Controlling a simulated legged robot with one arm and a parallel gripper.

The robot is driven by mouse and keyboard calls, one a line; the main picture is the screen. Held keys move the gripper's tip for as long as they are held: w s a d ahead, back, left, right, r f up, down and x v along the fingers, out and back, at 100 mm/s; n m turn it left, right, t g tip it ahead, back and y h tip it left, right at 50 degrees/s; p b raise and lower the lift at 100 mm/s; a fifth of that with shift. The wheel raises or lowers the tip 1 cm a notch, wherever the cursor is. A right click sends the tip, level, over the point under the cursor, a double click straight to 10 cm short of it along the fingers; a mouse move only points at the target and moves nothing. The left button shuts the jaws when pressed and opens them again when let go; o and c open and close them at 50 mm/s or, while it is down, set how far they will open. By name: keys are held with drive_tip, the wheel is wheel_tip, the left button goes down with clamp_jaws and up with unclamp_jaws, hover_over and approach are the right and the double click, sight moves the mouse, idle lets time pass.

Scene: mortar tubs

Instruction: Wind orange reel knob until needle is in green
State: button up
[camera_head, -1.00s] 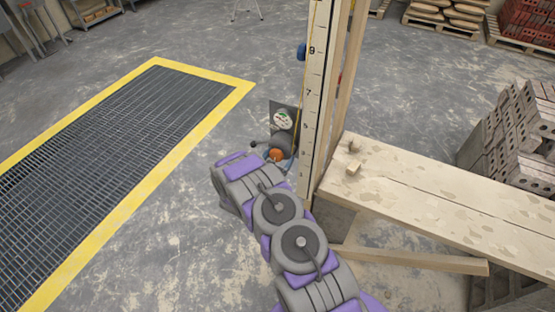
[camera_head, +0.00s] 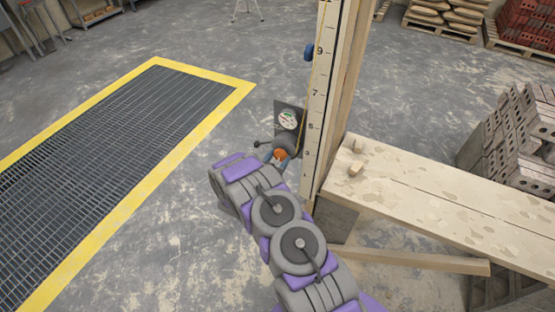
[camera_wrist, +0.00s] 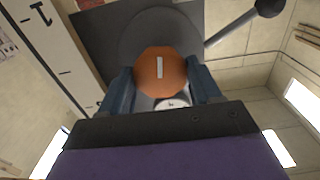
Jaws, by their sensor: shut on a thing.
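The orange reel knob (camera_wrist: 161,72) fills the middle of the wrist view, with a white bar mark standing nearly upright on its face. My gripper (camera_wrist: 163,92) is shut on the knob, one blue-grey finger on each side. The knob (camera_head: 280,154) is small in the head view, at the end of my arm. The grey reel disc (camera_wrist: 150,35) is behind it, with a dark ball-ended lever (camera_wrist: 268,7) at the upper right. The white dial (camera_head: 287,120) with a green part sits above the knob; its needle is too small to read. Part of a white dial shows below the knob in the wrist view.
A numbered upright staff (camera_head: 316,100) with a blue piece (camera_head: 308,52) stands right beside the reel. A plank bench (camera_head: 430,195) and grey blocks (camera_head: 515,135) are to the right. A yellow-edged floor grate (camera_head: 120,130) lies left. Floor between grate and reel is clear.

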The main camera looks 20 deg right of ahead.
drive_tip(key=shift+s+a+m+p, duration=0.15)
drive_tip(key=shift+m+p, duration=0.15)
drive_tip(key=shift+p, duration=0.15)
drive_tip(key=shift+m+p, duration=0.55)
drive_tip(key=shift+m, duration=0.05)
drive_tip(key=m+p, duration=0.2)
drive_tip(key=m, duration=0.1)
drive_tip(key=shift+r+m, duration=0.1)
drive_tip(key=shift+m, duration=0.2)
drive_tip(key=m+p, duration=0.1)
drive_tip(key=m, duration=0.5)
drive_tip(key=shift+f, duration=0.2)
drive_tip(key=shift+s+m, duration=0.1)
drive_tip(key=shift+m, duration=0.2)
drive_tip(key=o, duration=1.1)
drive_tip(key=shift+r, duration=0.1)
drive_tip(key=shift+c, duration=0.2)
